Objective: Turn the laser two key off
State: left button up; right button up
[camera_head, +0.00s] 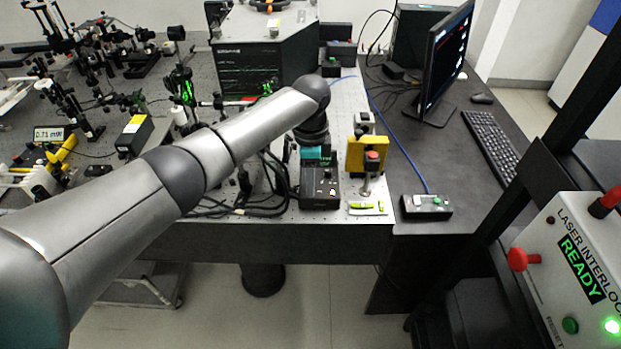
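My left arm reaches in from the left across the optical bench (345,95). Its wrist bends down, and my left gripper (314,148) points down at the back of a small black control box (320,190) near the bench's front edge. The box has small knobs or switches and a teal part behind it. I cannot make out which control is the laser two key, nor whether the fingers touch anything. The fingers are too dark and small to tell open from shut. My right gripper is not in view.
A yellow-framed red button (372,158) stands right of the control box. A monitor (440,65) and keyboard (493,142) are further right. The laser interlock box (575,265), reading READY, is at the near right.

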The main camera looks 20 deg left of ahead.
pick_arm(q)
grip_shut()
dwell(0.6)
